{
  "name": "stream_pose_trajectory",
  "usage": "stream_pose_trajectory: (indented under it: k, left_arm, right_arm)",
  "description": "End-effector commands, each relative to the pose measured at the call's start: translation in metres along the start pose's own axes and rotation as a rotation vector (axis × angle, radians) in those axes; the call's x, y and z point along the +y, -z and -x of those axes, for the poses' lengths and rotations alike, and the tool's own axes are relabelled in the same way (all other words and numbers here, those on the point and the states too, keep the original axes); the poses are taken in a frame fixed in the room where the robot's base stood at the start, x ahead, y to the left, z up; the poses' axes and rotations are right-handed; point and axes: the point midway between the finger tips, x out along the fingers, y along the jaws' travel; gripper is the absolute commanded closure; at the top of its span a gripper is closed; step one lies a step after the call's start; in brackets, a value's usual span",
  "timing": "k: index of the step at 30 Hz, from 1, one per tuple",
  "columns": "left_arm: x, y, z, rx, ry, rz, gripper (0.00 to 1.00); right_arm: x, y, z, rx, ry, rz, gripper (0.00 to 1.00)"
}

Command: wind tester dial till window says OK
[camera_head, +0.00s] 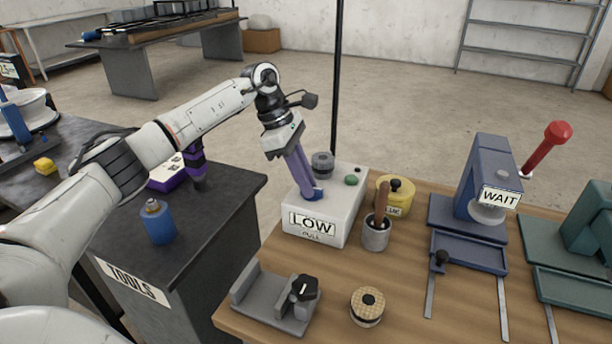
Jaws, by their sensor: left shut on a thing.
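The tester is a white box (340,215) on the wooden bench, and its front window (312,223) reads LOW. My left gripper (308,190) comes down from the upper left with its purple fingers tilted over the box top. It is shut on a small blue part (317,194) at the box's top, which looks like the dial. The fingers hide much of this part. A grey round piece (322,161) sits at the back of the box top, and a green button (351,180) is to the right. My right gripper is not in view.
A cup with a brown-handled tool (376,235) and a yellow tin (396,196) stand close to the tester's right. A blue press (480,190) with a WAIT sign and red lever is farther right. A grey fixture (275,300) and a round woven-topped piece (367,306) are in front.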

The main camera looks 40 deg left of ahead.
Motion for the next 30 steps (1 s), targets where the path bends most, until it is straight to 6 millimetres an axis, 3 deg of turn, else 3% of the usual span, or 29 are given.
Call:
stream_pose_trajectory:
  k: [12,29,30]
  left_arm:
    - [0.0038,-0.0012,0.0021,-0.001,0.071,-0.184,1.0]
    - [0.0043,-0.0011,0.0017,0.0,0.082,-0.214,1.0]
    - [0.0043,-0.0011,0.0017,0.0,0.081,-0.214,0.84]
  right_arm:
    - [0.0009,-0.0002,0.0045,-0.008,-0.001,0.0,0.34]
    - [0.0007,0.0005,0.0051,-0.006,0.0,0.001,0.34]
    - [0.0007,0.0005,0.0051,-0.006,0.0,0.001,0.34]
